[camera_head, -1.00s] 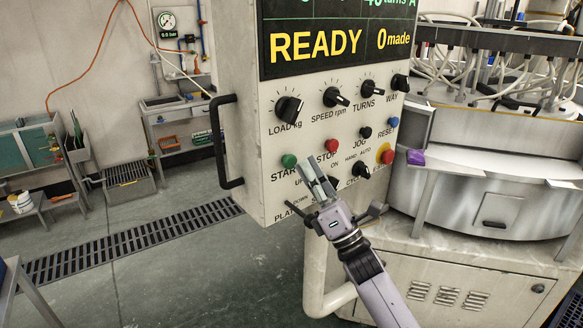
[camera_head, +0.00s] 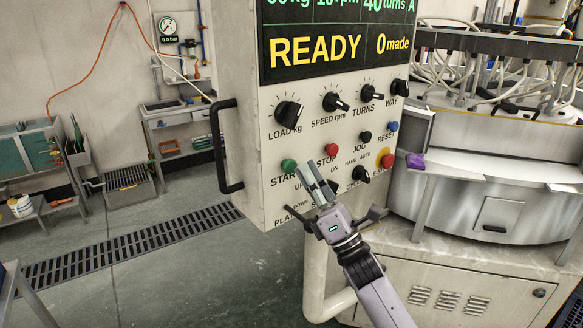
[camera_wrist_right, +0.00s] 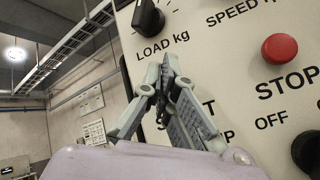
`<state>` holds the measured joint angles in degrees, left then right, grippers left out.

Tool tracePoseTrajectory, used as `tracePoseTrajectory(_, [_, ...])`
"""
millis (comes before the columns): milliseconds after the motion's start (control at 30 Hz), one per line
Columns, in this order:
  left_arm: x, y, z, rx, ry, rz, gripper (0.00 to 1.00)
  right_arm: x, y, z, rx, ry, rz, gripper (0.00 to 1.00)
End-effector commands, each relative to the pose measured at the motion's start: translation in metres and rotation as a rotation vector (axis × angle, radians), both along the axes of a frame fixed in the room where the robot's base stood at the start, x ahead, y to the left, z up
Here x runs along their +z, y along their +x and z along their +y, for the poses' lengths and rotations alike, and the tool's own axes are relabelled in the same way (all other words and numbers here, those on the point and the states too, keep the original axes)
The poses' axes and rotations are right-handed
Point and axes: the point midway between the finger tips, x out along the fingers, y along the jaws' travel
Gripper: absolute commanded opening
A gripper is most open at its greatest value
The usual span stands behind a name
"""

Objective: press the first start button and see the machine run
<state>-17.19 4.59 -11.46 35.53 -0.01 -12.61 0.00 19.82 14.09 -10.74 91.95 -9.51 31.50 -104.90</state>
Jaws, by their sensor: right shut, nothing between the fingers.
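The green START button (camera_head: 289,165) is on the front of the tilted control panel (camera_head: 250,110), at the left of the button row. My right gripper (camera_head: 311,164) is shut and empty, its fingertips just right of and slightly below the green button in the head view. I cannot tell whether they touch the panel. In the right wrist view the shut fingers (camera_wrist_right: 163,75) cover the green button and part of its label. The display (camera_head: 335,45) reads READY and 0 made. The machine (camera_head: 490,180) stands at the right. My left gripper is not in view.
The red STOP button (camera_head: 331,149) is close to the right of START and also shows in the wrist view (camera_wrist_right: 279,48). Black knobs (camera_head: 288,114) and a red emergency-type button (camera_head: 387,160) share the panel. A black handle (camera_head: 222,145) juts from its left edge.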

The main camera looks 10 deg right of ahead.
Motion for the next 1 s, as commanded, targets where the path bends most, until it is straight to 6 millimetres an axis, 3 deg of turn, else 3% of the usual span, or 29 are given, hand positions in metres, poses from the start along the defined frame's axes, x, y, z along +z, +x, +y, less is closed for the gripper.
tracePoseTrajectory(1000, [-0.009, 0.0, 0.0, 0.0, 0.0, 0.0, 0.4, 0.0, 0.008, 0.004, -0.001, 0.0, 0.002, 0.0])
